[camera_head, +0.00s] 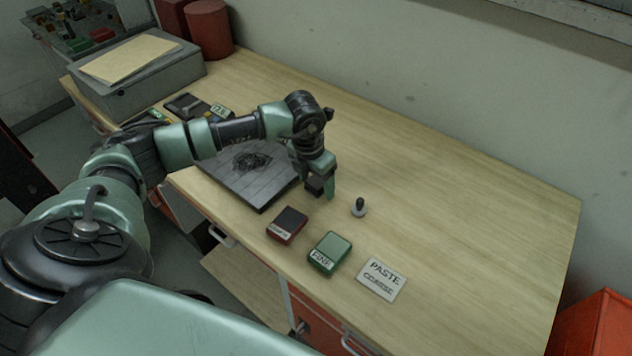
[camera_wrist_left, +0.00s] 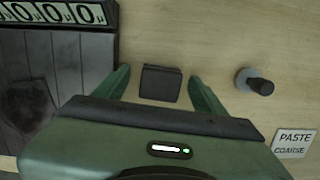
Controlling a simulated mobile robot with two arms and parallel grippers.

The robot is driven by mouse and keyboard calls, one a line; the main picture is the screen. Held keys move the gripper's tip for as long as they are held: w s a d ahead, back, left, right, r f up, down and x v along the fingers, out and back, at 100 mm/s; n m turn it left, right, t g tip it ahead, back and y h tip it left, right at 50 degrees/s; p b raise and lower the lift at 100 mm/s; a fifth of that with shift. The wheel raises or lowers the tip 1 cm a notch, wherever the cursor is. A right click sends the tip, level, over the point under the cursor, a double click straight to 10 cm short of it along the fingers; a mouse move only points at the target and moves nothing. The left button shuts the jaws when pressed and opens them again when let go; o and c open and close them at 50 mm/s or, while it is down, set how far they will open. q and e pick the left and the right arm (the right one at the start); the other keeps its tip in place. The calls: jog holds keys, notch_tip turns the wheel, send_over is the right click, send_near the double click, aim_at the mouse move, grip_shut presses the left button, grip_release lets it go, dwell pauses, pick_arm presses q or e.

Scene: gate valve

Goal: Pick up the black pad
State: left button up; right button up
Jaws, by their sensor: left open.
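The black pad (camera_wrist_left: 161,83) is a small dark square block on the wooden table. In the left wrist view it lies between the two green fingers of my left gripper (camera_wrist_left: 158,88), with a visible gap on each side. The gripper is open and holds nothing. In the head view my left gripper (camera_head: 322,190) points down at the table, between the dark slab and a small knobbed stamp. There the pad is hard to tell apart from the dark gripper parts. My right gripper is in neither view.
The dark slab (camera_head: 238,182) lies left of the gripper, the stamp (camera_head: 359,207) to its right. A red box (camera_head: 287,225), a green box (camera_head: 329,254) and a PASTE COARSE card (camera_head: 381,279) lie nearer the front edge. The table's right side is clear.

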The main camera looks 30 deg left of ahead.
aim_at(316, 181)
pick_arm(q)
jog(key=c, duration=1.5)
jog(key=shift+r, duration=0.1)
jog(key=shift+r, duration=0.55)
notch_tip(316, 181, up, 19)
jog(key=b, duration=0.5)
jog(key=shift+f, duration=0.1)
